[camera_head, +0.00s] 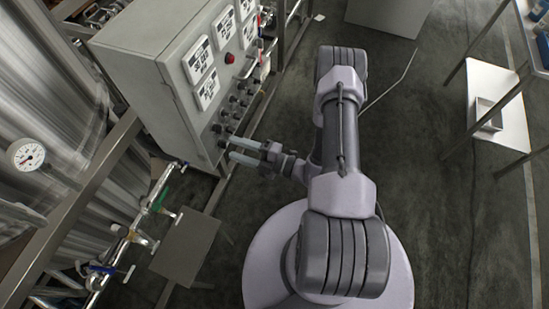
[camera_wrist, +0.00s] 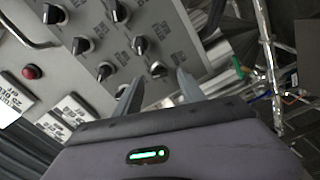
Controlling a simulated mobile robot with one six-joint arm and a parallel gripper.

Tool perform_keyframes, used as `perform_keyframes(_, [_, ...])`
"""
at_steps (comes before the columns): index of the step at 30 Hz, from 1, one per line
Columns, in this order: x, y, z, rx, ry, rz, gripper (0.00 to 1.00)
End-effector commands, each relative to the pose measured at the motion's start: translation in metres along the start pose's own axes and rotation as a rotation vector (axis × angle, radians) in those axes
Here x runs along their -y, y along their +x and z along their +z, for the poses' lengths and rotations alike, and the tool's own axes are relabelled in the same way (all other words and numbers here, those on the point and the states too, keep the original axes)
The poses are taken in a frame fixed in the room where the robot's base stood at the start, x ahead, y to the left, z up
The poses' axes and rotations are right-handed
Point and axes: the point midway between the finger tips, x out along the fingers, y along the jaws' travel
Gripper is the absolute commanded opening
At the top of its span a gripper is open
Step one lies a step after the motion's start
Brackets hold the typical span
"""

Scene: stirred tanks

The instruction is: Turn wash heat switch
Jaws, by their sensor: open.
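The grey control cabinet (camera_head: 160,85) at upper left carries several black rotary knobs low on its front panel. In the wrist view the knobs fill the upper left, among them one at the panel's lower right (camera_wrist: 157,69), one above it (camera_wrist: 140,45) and one to the left (camera_wrist: 104,70). Their labels are too small to read, so I cannot tell which is the wash heat switch. My gripper (camera_head: 230,148) is open and empty, its fingers pointing at the lowest knobs. In the wrist view my gripper (camera_wrist: 157,84) has the lower-right knob between its fingertips in the picture; contact is not clear.
A red button (camera_head: 229,58) and white label plates (camera_head: 199,62) sit higher on the cabinet. Below are pipes with a green-handled valve (camera_head: 160,200), and a small grey table (camera_head: 186,245). A pressure gauge (camera_head: 27,155) is at left.

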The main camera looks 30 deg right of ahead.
Motion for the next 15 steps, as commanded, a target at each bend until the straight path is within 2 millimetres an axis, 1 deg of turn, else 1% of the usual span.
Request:
perform_keyframes(1, [-0.003, -0.016, 0.002, 0.01, 0.002, 0.003, 0.47])
perform_keyframes(3, [-0.003, -0.04, 0.002, 0.012, 0.003, 0.004, 0.47])
perform_keyframes(6, [-0.003, -0.074, 0.002, 0.011, 0.001, 0.004, 0.47])
perform_keyframes(9, [-0.002, -0.103, 0.001, 0.009, 0.001, 0.004, 0.47])
perform_keyframes(12, [-0.001, -0.125, 0.001, 0.006, 0.0, 0.002, 0.47])
perform_keyframes(15, [-0.001, -0.137, 0.0, 0.004, 0.001, 0.001, 0.47])
